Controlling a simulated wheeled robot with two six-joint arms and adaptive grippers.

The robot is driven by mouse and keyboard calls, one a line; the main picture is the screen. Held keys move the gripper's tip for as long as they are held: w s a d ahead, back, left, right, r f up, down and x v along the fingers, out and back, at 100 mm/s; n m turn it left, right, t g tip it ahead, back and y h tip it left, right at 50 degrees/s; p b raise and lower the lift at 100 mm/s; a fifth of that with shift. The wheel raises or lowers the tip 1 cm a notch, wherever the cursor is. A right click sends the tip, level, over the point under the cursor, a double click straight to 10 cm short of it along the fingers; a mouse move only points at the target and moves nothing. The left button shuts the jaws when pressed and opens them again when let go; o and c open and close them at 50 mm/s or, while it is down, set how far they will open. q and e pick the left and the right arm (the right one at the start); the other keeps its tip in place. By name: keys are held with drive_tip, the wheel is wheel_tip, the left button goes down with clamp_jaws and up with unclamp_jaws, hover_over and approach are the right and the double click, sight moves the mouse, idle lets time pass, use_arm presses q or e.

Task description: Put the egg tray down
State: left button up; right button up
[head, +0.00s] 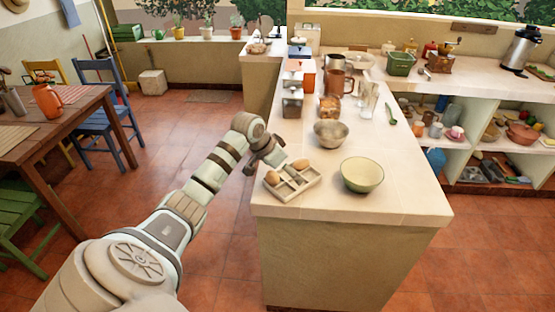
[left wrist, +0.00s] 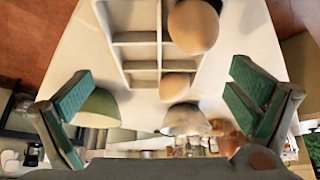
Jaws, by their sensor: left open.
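The egg tray (head: 296,186), a pale divided tray, lies on the near end of the counter. Two brown eggs sit in it, a near-left egg (head: 272,178) and a far egg (head: 301,164). My left gripper (head: 268,160) is just behind and left of the tray in the head view, open. In the left wrist view the spread green-padded fingers of my left gripper (left wrist: 160,82) have nothing clamped between them. The tray (left wrist: 140,37) and its eggs show beyond and between them. My right gripper is in neither view.
A green bowl (head: 362,176) stands right of the tray, close to it. A metal bowl (head: 331,133) stands behind. Cups, a brown mug (head: 339,82) and jars crowd the counter farther back. The counter's front corner (head: 400,212) is bare.

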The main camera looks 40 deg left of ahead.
use_arm(q)
drive_tip(key=v, duration=0.7)
drive_tip(key=shift+s+r, duration=0.15)
drive_tip(key=shift+r, duration=0.05)
